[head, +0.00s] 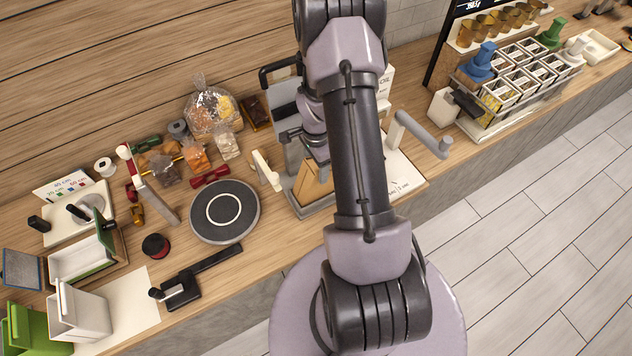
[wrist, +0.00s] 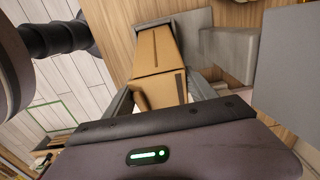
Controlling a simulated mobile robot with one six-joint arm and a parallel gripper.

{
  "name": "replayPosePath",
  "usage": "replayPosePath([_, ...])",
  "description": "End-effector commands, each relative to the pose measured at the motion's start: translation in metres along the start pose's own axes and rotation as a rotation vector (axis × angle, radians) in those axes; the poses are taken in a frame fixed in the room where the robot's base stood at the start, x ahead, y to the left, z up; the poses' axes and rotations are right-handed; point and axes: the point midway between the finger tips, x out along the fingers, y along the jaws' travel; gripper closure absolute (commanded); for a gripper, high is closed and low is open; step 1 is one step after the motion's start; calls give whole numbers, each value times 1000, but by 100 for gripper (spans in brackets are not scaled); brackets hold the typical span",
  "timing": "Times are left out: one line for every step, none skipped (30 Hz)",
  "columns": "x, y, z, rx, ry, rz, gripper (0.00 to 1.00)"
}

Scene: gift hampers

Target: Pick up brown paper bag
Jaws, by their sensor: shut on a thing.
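The brown paper bag (wrist: 157,50) is in the middle of the wrist view, a tan folded shape with a dark slit. My gripper (wrist: 163,92) has its fingers on either side of the bag's near end and is shut on it. In the head view the brown paper bag (head: 314,187) shows partly, in a grey-framed stand left of my arm. My gripper (head: 318,155) is just above it there, largely covered by my arm links. I cannot tell whether the bag is clear of the stand.
The grey stand (head: 283,187) surrounds the bag closely. A round dark turntable (head: 225,211) lies to its left, with wrapped treats (head: 211,110) behind. A grey-handled device (head: 425,135) and a rack of small bins (head: 510,75) stand to the right.

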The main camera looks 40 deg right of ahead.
Motion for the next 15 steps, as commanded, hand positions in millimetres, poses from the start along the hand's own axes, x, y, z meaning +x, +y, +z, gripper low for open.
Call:
replayPosePath([0,0,0,0,0,-1,82])
replayPosePath([0,0,0,0,0,-1,88])
replayPosePath([0,0,0,0,0,-1,95])
replayPosePath([0,0,0,0,0,-1,100])
replayPosePath([0,0,0,0,0,-1,100])
replayPosePath([0,-1,0,0,1,-2,100])
replayPosePath([0,-1,0,0,1,-2,100])
replayPosePath([0,-1,0,0,1,-2,100])
replayPosePath([0,-1,0,0,1,-2,100])
replayPosePath([-1,-1,0,0,1,-2,100])
replayPosePath([-1,-1,0,0,1,-2,100])
replayPosePath([-1,-1,0,-1,1,-2,100])
replayPosePath([-2,-1,0,0,1,-2,100])
replayPosePath([-3,-1,0,0,1,-3,100])
replayPosePath([-5,-1,0,0,1,-3,100])
